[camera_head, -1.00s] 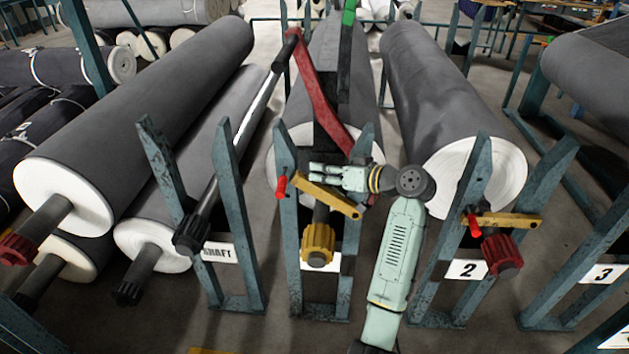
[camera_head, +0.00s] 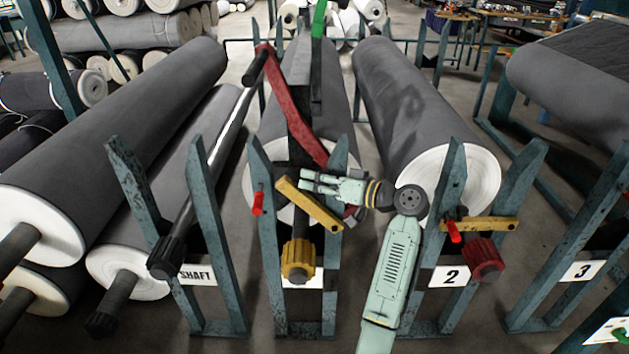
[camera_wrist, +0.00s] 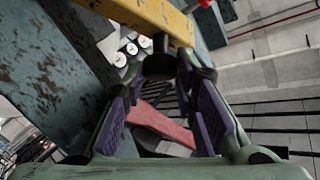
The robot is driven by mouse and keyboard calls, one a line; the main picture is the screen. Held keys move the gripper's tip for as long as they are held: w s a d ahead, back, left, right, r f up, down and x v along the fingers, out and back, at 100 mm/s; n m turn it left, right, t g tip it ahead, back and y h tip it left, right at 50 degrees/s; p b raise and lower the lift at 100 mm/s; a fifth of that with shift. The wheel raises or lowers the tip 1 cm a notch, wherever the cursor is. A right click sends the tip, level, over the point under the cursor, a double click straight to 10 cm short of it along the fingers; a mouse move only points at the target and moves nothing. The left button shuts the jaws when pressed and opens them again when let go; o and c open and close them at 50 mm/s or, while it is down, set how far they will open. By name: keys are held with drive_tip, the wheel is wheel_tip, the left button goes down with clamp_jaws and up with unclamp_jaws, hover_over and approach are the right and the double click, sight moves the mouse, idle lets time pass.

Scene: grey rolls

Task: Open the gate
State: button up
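The gate is a yellow bar (camera_head: 310,205) with a red handle (camera_head: 258,203) on the middle blue stand (camera_head: 272,260). It slants down to the right across the stand, above a yellow shaft knob (camera_head: 298,260). My gripper (camera_head: 308,182) points left, close beside the bar's upper part. In the wrist view my gripper (camera_wrist: 165,120) has its purple-padded fingers spread with a gap between them. The yellow bar (camera_wrist: 150,15) crosses beyond the fingertips at the top, and a bit of the red handle (camera_wrist: 204,3) shows. Whether a finger touches the bar, I cannot tell.
A red arm (camera_head: 295,115) and a large grey roll (camera_head: 335,80) lie behind the middle stand. Another stand at right has a near-level yellow bar (camera_head: 485,224) and a red knob (camera_head: 484,260). A dark shaft (camera_head: 205,180) rests on the left stand.

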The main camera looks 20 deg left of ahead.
drive_tip(key=o, duration=0.4)
idle(0.3)
